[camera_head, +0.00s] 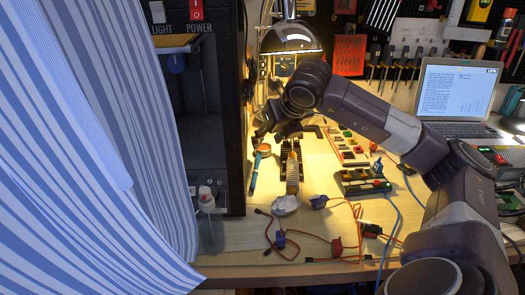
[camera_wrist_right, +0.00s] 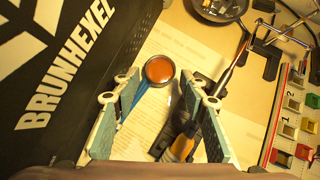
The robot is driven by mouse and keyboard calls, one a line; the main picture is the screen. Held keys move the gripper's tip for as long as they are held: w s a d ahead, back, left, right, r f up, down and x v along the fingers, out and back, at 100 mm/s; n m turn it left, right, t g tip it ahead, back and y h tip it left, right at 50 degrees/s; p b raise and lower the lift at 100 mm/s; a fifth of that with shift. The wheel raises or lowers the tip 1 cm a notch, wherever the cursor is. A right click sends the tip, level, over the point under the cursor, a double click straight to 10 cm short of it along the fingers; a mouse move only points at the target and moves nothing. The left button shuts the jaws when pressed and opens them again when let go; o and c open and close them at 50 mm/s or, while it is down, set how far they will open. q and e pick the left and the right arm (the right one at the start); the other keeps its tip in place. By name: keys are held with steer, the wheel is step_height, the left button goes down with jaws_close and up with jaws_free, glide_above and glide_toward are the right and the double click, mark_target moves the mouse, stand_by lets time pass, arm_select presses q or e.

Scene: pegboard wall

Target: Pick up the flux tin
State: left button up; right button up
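The flux tin appears to be the small round tin with orange-brown contents (camera_wrist_right: 159,70) near the top middle of the right wrist view. In the head view it is a small round shape (camera_head: 264,149) on the bench, just beside the black cabinet. My right gripper (camera_head: 280,132) is above the bench close to the tin. In the wrist view its two fingers are spread wide, open and empty, with the tin seen between and just beyond the fingertips (camera_wrist_right: 162,84). I see no contact with the tin. My left gripper is not in view.
A blue-handled tool (camera_head: 254,175) lies beside the tin. A soldering iron with an orange band (camera_wrist_right: 183,146) is below it. The black cabinet (camera_wrist_right: 62,75) bounds the left. A lamp (camera_head: 290,38) hangs behind; wires (camera_head: 290,240) and small parts lie in front.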

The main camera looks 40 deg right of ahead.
mark_target(262, 148)
steer(key=x, duration=0.4)
steer(key=shift+w+f, duration=0.1)
steer(key=shift+f, duration=0.05)
steer(key=c, duration=0.8)
